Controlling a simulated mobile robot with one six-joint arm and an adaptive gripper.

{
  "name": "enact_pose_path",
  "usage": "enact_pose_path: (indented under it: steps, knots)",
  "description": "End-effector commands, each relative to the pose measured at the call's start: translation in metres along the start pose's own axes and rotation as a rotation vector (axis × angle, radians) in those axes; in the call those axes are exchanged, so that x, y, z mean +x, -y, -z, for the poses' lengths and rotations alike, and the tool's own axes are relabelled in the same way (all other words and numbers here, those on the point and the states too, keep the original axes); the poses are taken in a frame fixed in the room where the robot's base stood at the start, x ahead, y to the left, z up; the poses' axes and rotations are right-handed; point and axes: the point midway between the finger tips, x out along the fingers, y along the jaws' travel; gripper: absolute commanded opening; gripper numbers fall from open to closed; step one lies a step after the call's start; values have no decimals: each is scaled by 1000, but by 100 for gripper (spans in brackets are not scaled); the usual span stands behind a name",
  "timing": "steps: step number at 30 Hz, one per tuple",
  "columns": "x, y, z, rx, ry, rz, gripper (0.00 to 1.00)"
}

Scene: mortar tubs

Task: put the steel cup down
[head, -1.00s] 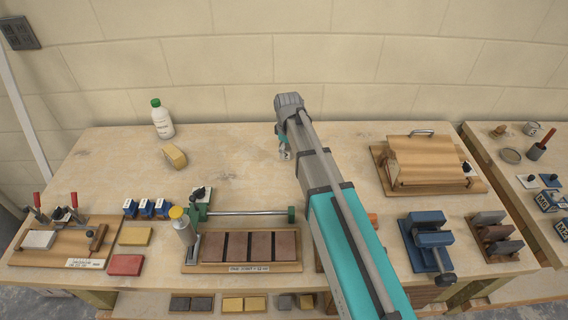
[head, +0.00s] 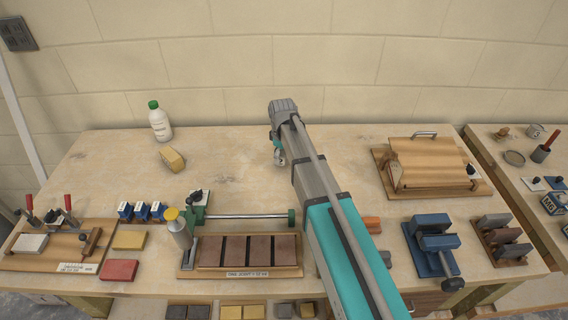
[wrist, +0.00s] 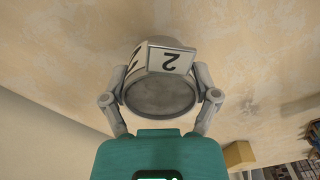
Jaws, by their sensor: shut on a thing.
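The steel cup (wrist: 160,88) is grey and round, with a white label marked "2". In the wrist view it sits between the two fingers of my gripper (wrist: 160,98), one finger against each side, and its round end faces the camera. My gripper is shut on it. In the head view my gripper (head: 277,150) is over the back middle of the wooden workbench (head: 235,155), with a small part of the cup (head: 281,160) showing below it. I cannot tell whether the cup touches the bench top.
The bench around my gripper is bare. A yellow block (head: 172,159) and a white bottle with a green cap (head: 160,122) stand to the left. A wooden press (head: 428,165) stands to the right. A long brick jig (head: 240,254) lies in front.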

Motion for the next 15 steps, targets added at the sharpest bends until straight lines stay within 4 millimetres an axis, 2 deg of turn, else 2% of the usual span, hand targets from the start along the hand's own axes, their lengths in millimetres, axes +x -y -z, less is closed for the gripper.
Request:
enact_pose_path:
  steps: [1, 6, 15]
  knots:
    - [9, 0, -1, 0, 0, 0, 17]
    - [22, 0, -1, 0, 0, 0, 17]
    - [25, 0, -1, 0, 0, 0, 17]
